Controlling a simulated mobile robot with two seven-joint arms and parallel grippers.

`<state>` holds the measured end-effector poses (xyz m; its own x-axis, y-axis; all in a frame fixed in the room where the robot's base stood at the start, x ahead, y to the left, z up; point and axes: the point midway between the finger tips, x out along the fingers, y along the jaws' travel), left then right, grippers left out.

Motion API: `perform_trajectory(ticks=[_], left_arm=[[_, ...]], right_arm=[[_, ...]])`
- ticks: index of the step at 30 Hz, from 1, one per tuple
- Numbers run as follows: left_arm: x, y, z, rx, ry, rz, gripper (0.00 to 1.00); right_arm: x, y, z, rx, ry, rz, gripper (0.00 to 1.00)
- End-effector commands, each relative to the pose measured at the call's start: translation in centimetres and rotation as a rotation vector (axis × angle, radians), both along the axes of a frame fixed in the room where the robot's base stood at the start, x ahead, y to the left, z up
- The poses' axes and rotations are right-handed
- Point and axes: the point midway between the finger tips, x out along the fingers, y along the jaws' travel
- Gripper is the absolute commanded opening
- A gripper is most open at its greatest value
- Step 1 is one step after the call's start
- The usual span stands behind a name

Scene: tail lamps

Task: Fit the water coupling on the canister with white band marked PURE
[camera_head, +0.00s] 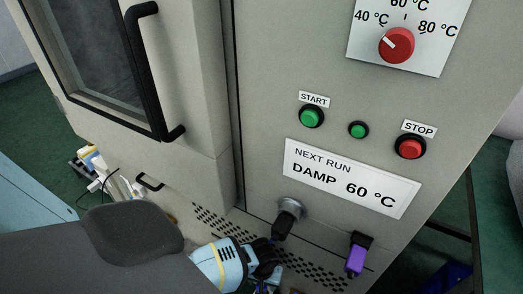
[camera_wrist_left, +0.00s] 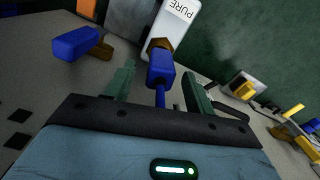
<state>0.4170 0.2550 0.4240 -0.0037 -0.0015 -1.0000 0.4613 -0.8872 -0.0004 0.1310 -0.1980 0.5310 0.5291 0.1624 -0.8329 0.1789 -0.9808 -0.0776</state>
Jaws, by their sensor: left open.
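In the left wrist view a white surface marked PURE (camera_wrist_left: 176,17), seen upside down, belongs to the canister at the top. A brown-gold collar (camera_wrist_left: 164,44) sits at its near end. A blue coupling (camera_wrist_left: 160,66) lines up with that collar and appears to meet it; how firmly it is seated I cannot tell. A thin blue stem runs from it towards my gripper. My left gripper (camera_wrist_left: 158,80) is open, its green fingers on either side of the coupling, with gaps showing. In the head view my left gripper (camera_head: 266,280) is low before the cabinet, fingertips mostly hidden.
Another blue piece (camera_wrist_left: 80,44) with an orange-brown end lies at left in the wrist view. Yellow and white items (camera_wrist_left: 245,86) stand at right. The grey cabinet (camera_head: 270,60) fills the head view, with a black fitting (camera_head: 284,223) and a purple one (camera_head: 356,258) low on its front.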

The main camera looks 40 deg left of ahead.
Motion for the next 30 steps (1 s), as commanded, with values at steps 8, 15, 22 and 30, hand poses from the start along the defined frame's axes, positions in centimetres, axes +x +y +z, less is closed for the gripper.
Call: perform_trajectory(ticks=[8, 15, 22, 30], left_arm=[[0.1, 0.1, 4.7, 0.001, -0.004, 0.000, 0.54], [0.0, 0.0, 6.1, 0.001, -0.002, 0.000, 0.54], [0.0, 0.0, 6.1, 0.001, 0.000, 0.000, 0.54], [0.0, 0.0, 6.1, 0.000, -0.001, 0.000, 0.54]], right_arm=[[-0.6, 0.0, 1.6, 0.004, 0.003, -0.003, 0.54], [-0.9, 0.1, 1.9, 0.005, 0.008, -0.004, 0.54], [-0.8, 0.2, 1.8, 0.009, 0.008, -0.010, 0.54], [-0.7, 0.2, 1.8, 0.009, 0.005, -0.010, 0.54]])
